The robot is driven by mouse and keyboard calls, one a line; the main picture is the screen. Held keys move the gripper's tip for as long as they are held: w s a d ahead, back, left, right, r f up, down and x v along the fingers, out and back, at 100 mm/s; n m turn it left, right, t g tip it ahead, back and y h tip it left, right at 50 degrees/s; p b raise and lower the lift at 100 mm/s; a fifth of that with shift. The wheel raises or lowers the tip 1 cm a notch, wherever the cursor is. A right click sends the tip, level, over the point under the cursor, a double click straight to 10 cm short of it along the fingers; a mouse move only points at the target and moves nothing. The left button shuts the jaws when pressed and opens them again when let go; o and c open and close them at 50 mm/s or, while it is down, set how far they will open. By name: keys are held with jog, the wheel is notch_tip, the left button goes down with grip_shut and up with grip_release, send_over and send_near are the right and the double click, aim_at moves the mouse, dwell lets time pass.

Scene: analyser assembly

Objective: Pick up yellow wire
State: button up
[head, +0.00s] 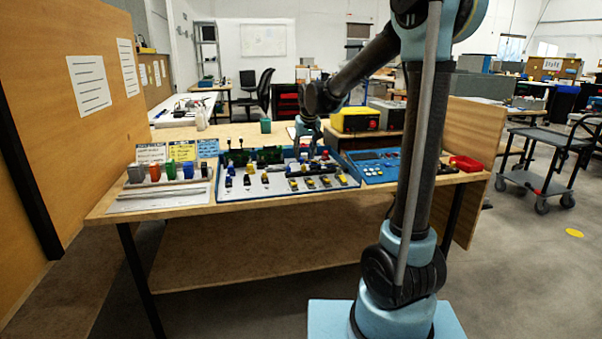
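A blue-edged tray (270,194) with a white floor lies on the wooden workbench (230,208) and holds many small parts. A row of small yellow-and-dark parts (325,182) lies along its front right. Another small yellow part (265,178) is near its middle. At this size I cannot tell which, if any, is the yellow wire. My arm reaches over the bench from the right. My gripper (308,152) points down over the back right part of the tray. Its fingers are too small to read, and I cannot see whether anything is between them.
Coloured blocks (170,170) stand in a row on the bench's left, with cards behind. A blue panel (378,168) lies right of the tray, and a red bin (466,163) is at the right end. A yellow-topped box (354,120) stands behind. A wooden partition (80,110) rises at left.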

aim_at(304, 166)
jog(key=shift+s+d+x, duration=0.1)
jog(key=shift+s+x, duration=0.05)
jog(key=shift+x, duration=1.5)
jog(key=shift+s+d+x, duration=0.15)
jog(key=shift+x, duration=1.5)
jog(key=shift+f, duration=0.15)
jog(key=shift+c, duration=0.3)
jog(key=c, duration=0.7)
